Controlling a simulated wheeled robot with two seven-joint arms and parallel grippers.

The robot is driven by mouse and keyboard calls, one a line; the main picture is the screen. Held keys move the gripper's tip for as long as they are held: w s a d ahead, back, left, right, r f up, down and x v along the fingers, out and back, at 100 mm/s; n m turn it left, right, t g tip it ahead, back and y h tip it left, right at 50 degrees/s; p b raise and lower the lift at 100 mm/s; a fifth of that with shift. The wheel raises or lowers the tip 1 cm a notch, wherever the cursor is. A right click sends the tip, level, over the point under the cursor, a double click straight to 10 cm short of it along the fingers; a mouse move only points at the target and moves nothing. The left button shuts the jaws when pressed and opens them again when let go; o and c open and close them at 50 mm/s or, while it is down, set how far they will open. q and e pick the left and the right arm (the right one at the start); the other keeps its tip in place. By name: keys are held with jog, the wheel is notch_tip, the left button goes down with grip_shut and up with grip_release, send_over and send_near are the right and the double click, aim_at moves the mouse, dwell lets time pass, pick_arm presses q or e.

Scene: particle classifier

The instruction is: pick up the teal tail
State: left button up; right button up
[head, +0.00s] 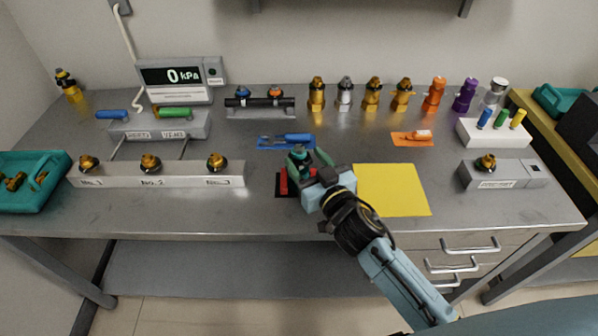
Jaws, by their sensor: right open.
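The teal tail (298,153) stands upright near the middle of the bench, at the far side of my right gripper. My right gripper (304,161) comes in from the lower right, and its jaws are open around the teal tail. I cannot tell whether the fingers touch it. The lower part of the tail is hidden behind the gripper. A red piece on a black base (281,185) shows partly beneath the gripper. My left gripper is not in view.
A yellow mat (394,190) lies bare to the right. A blue mat with a blue-handled tool (287,142) lies just behind. A numbered rail (118,179) stands left, a grey block with a brass fitting (510,176) right. Several coloured fittings line the back.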

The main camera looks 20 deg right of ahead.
aim_at(296, 146)
jog(key=shift+w+a+r, duration=0.1)
jog(key=shift+w+a, duration=0.1)
jog(key=shift+w, duration=0.75)
jog(key=shift+w+a+r, duration=0.1)
jog(key=shift+w+a, duration=0.1)
jog(key=shift+w, duration=0.75)
jog(key=shift+w+a, duration=0.2)
jog(key=shift+w, duration=0.75)
jog(key=shift+c, duration=0.4)
grip_shut()
jog(key=shift+r, duration=0.1)
